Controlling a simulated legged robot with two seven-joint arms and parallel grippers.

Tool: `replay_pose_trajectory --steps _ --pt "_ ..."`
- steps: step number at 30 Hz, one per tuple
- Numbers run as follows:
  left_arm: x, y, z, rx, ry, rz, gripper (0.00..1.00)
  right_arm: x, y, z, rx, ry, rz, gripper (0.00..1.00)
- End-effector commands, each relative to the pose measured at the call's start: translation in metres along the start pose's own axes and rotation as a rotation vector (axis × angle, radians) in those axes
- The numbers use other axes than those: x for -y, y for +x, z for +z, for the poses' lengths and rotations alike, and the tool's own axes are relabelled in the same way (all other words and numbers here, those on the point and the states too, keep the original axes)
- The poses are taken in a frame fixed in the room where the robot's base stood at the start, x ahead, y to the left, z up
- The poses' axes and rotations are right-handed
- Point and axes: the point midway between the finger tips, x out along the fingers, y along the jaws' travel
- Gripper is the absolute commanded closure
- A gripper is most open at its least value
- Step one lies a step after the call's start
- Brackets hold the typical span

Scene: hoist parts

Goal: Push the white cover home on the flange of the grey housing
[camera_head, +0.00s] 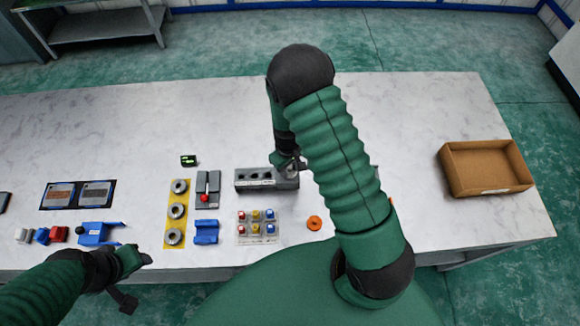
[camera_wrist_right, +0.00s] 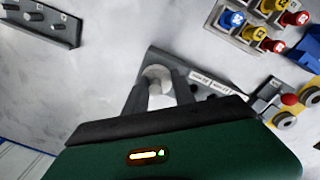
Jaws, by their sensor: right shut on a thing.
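The grey housing (camera_head: 256,184) is a long block with dark round openings, lying mid-table in the head view. It also shows in the right wrist view (camera_wrist_right: 188,70), with white labels along its edge. My right gripper (camera_head: 289,167) is over the housing's right end. In the right wrist view, its two fingers (camera_wrist_right: 159,92) are shut on the white cover (camera_wrist_right: 157,73), a round pale piece at the housing. Whether the cover is seated on the flange is hidden by the fingers. My left gripper (camera_head: 138,259) is at the table's front edge, apart from the housing; its jaws are unclear.
A tray of coloured buttons (camera_head: 256,227) lies in front of the housing, with an orange ring (camera_head: 314,223) to its right. A yellow plate with grey rings (camera_head: 176,211) is to the left. A brown box (camera_head: 485,167) stands at right. The back of the table is clear.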

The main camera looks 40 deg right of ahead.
Motion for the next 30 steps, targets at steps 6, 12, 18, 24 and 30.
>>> replay_pose_trajectory --steps 6,12,18,24,30 --pt "0.0 -0.002 -0.001 0.0 0.001 0.0 0.56 0.004 -0.001 -0.001 0.0 0.0 -0.001 1.0" --pt "0.0 -0.004 -0.001 0.0 0.001 0.0 0.56 0.011 -0.002 -0.002 0.0 0.0 0.001 1.0" --pt "0.0 -0.005 -0.001 0.0 0.001 0.0 0.56 0.017 -0.003 -0.004 0.0 -0.001 0.003 1.0" --pt "0.0 -0.006 -0.002 0.0 0.001 0.0 0.56 0.019 -0.003 -0.004 0.0 0.0 0.001 1.0" --pt "0.0 -0.008 -0.002 0.0 0.001 0.0 0.56 0.023 -0.003 -0.005 0.0 0.0 0.0 1.0"
